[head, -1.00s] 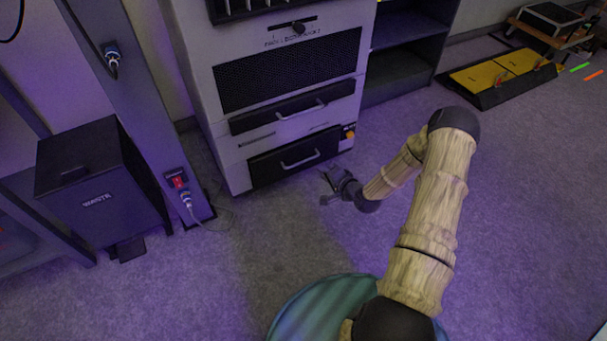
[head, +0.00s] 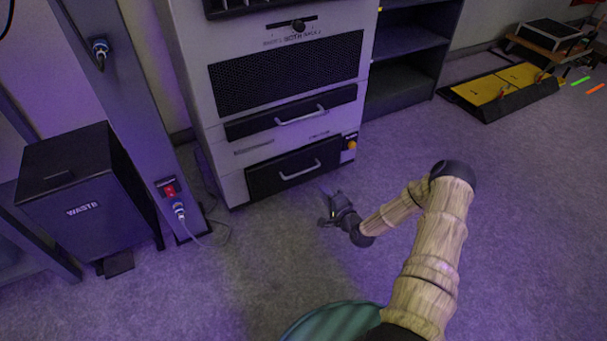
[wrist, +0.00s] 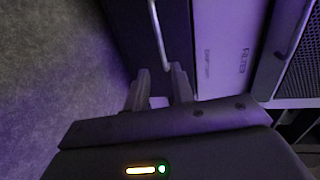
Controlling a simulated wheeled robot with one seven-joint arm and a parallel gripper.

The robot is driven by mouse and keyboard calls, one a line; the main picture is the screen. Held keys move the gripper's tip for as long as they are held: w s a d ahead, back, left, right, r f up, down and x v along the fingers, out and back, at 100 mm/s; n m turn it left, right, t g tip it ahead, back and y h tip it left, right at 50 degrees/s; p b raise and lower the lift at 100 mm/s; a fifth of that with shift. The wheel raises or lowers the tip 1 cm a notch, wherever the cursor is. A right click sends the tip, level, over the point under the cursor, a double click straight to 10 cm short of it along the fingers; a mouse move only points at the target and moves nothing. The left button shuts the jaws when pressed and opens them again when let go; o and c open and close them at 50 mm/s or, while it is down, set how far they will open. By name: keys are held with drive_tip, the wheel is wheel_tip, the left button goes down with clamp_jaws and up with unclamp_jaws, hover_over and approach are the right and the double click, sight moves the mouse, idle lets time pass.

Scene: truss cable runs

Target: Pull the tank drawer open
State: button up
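The white cabinet (head: 236,185) has two dark drawer fronts with pale bar handles. The lower drawer (head: 265,180), which I take to be the tank drawer, looks shut; its handle (head: 300,172) is at its middle. In the wrist view the lower drawer (wrist: 130,30) is a dark panel and its handle (wrist: 158,35) stands upright, its end near the gap between my fingertips. My gripper (head: 328,208) is in front of the cabinet, right of and below that handle. In the wrist view my gripper (wrist: 160,80) has its fingers apart, with nothing seen gripped.
The upper drawer (head: 292,113) is above; the wrist view shows a FILTER label (wrist: 243,62) beside it. A waste bin (head: 82,190) and a post (head: 120,120) with a plugged cable stand left. A dark shelf (head: 410,75) stands right.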

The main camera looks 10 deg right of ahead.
sight(304, 172)
drive_tip(key=b+x, duration=0.7)
drive_tip(key=x, duration=0.8)
drive_tip(key=shift+w+a+b, duration=0.1)
drive_tip(key=shift+w+b, duration=0.05)
drive_tip(key=shift+b, duration=0.2)
drive_tip(key=shift+c, duration=0.3)
clamp_jaws()
